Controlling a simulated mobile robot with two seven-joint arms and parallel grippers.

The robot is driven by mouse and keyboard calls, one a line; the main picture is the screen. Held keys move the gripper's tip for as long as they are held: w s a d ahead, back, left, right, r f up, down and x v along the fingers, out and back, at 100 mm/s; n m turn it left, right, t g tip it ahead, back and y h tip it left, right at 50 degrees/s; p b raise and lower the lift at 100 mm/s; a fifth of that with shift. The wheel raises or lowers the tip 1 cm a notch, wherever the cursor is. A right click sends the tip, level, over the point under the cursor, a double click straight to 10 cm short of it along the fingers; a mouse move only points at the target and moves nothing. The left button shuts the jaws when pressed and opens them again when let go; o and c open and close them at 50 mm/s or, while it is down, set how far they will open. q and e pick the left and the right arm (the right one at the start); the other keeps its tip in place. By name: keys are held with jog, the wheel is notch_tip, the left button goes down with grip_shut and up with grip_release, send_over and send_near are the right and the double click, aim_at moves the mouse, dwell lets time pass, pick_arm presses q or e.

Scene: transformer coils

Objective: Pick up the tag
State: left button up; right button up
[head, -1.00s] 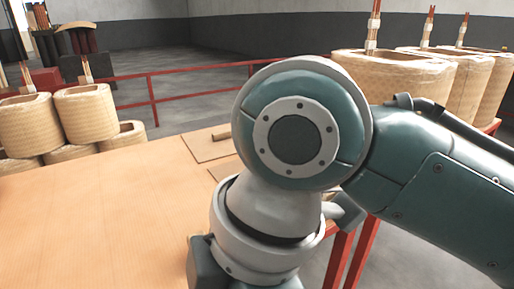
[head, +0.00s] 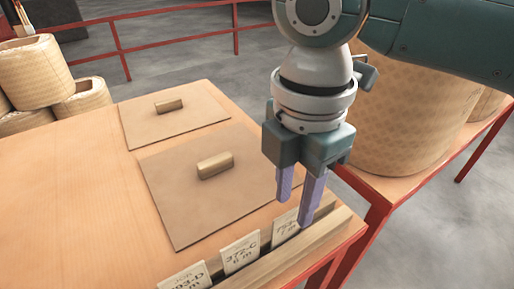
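Several cream tags stand upright in a row in a slotted wooden holder (head: 318,236) along the table's near right edge. The nearest tag (head: 186,278) reads something like "93-D" and is cut off by the frame. The middle tag (head: 241,253) reads "372-C". The far tag (head: 286,227) is partly hidden by my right gripper, and its print is hard to read. My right gripper (head: 294,206) points down at the far tag with its two purple-grey fingers apart. I cannot tell whether a finger touches that tag. My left gripper is not in view.
Two flat brown boards, a near one (head: 170,205) and a far one (head: 138,128), lie on the wooden table (head: 60,220), each with a small wooden block. Large wrapped coils stand at right (head: 400,120) and left (head: 35,75). The table's left part is clear.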

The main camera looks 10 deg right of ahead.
aim_at(290, 212)
notch_tip(290, 212, down, 4)
jog(key=shift+w+a+f+b, duration=0.1)
jog(key=shift+b, duration=0.5)
grip_shut()
